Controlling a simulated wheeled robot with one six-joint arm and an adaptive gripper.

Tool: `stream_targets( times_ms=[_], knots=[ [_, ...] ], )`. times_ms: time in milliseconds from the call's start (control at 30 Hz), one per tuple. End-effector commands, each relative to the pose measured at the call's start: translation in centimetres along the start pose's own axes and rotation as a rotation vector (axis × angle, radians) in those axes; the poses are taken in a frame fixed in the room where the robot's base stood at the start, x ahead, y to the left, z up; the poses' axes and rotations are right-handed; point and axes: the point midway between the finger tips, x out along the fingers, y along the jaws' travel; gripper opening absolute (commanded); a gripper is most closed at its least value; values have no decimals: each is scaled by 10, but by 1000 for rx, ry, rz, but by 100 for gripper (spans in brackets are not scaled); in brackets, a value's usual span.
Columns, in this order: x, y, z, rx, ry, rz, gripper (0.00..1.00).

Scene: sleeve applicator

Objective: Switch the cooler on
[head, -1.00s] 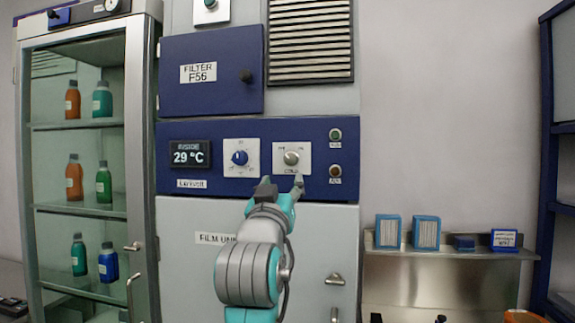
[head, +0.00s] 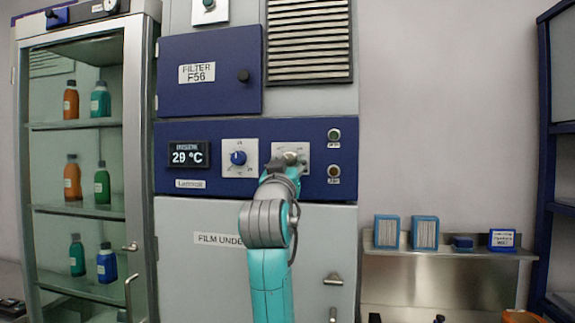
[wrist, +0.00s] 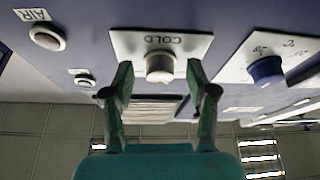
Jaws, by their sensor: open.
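The cooler's knob is a pale round knob (wrist: 160,66) on a white plate marked COLD (wrist: 118,42), set in the blue control panel (head: 210,130). In the head view the knob plate (head: 303,148) is partly hidden by my gripper (head: 285,163). In the wrist view my gripper (wrist: 159,74) is open, with one fingertip on each side of the knob. A small gap seems to show on both sides; contact is not clear. The switch position cannot be read.
A blue dial (head: 238,158) sits left of the COLD plate. A green button (head: 334,135) and a brown-red button (head: 334,171) sit right. The temperature display (head: 188,155) stands far left on the panel. A glass cabinet (head: 136,190) stands at left.

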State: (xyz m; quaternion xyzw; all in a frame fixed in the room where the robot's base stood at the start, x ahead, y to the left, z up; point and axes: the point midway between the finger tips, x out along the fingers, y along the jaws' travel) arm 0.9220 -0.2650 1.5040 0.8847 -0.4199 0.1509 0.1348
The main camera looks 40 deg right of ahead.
Motion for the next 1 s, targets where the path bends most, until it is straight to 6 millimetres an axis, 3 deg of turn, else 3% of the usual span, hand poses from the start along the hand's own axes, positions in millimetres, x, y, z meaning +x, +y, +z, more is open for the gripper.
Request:
stream_targets(
  times_ms=[33, 267, 667, 1000],
  knots=[
    [0, 0, 0, 0, 0, 0, 57],
    [0, 0, 0, 0, 0, 0, 0],
    [0, -2, 0, 49, 0, 19, 0],
    [0, -5, -1, 274, 0, 113, 0]
  ],
)
